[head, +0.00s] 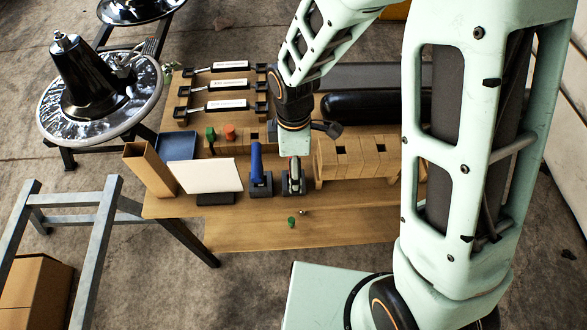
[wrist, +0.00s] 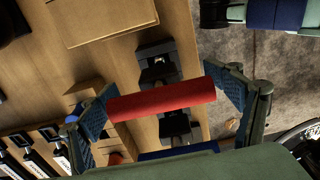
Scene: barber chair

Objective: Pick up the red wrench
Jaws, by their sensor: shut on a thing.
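The red wrench shows in the wrist view as a red handle (wrist: 162,100) lying across between the two blue-padded fingers of my gripper (wrist: 168,98). The fingers are shut on it, one at each end of the visible red part. A black holder (wrist: 158,72) is behind the handle; I cannot tell whether the wrench still touches it. In the head view my gripper (head: 292,178) is low over the table's front part, just right of the blue-handled tool (head: 257,165).
The wooden table (head: 330,228) holds a white panel (head: 207,176), a blue tray (head: 177,146) and an upright wooden box (head: 148,170) on the left. Wooden blocks (head: 350,157) stand close right. Several white-labelled tools (head: 227,84) lie at the back. A green peg (head: 291,221) is in front.

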